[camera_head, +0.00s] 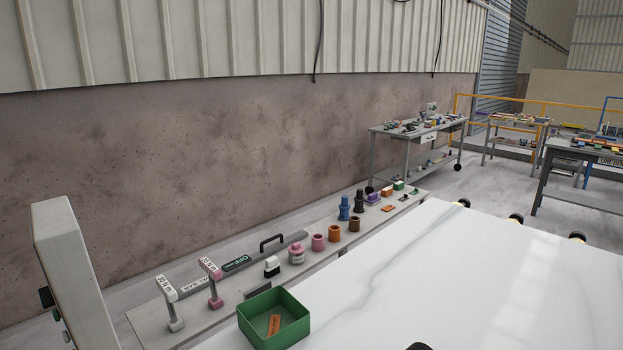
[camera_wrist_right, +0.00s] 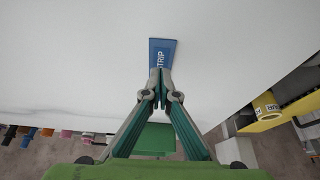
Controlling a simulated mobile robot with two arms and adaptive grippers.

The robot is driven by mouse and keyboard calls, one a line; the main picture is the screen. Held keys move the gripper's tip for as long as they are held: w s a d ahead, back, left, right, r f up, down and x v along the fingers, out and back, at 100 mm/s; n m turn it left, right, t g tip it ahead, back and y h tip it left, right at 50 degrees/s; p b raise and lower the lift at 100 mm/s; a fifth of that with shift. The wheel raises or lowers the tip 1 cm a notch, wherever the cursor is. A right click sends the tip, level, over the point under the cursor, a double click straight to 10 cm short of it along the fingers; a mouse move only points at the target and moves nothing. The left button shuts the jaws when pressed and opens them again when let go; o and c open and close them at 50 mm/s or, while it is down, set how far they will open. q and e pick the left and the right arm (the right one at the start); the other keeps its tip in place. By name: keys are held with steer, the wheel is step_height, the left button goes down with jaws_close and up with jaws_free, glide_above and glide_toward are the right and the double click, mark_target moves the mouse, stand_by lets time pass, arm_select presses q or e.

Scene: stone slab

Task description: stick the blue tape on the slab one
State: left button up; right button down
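The white slab (camera_head: 470,280) with faint grey veins fills the lower right of the head view. A pale surface, which looks like the slab, also fills the upper part of the right wrist view (camera_wrist_right: 80,60). A blue tape strip (camera_wrist_right: 162,54) with white lettering, partly readable as "TRIP", is at the fingertips of my right gripper (camera_wrist_right: 160,76). The fingers come together at its near end and look shut on it. Whether the strip touches the slab I cannot tell. Neither gripper shows in the head view.
Workbenches (camera_head: 408,133) stand behind. A yellow ring (camera_wrist_right: 266,106) is at right in the wrist view.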

steer(key=shift+f+b, duration=0.55)
steer(key=shift+f, duration=0.35)
stand_by(0.4)
steer(key=shift+s+f, duration=0.1)
steer(key=shift+s, duration=0.05)
stand_by(0.7)
steer(key=shift+s+f, duration=0.15)
stand_by(0.7)
steer(key=shift+p, duration=0.3)
steer(key=r+p, duration=0.4)
steer(key=r, duration=0.1)
steer(key=r+p, duration=0.2)
steer(key=p, duration=0.1)
steer(key=shift+w+r, duration=0.25)
steer(key=shift+r, duration=0.05)
steer(key=shift+f, duration=0.15)
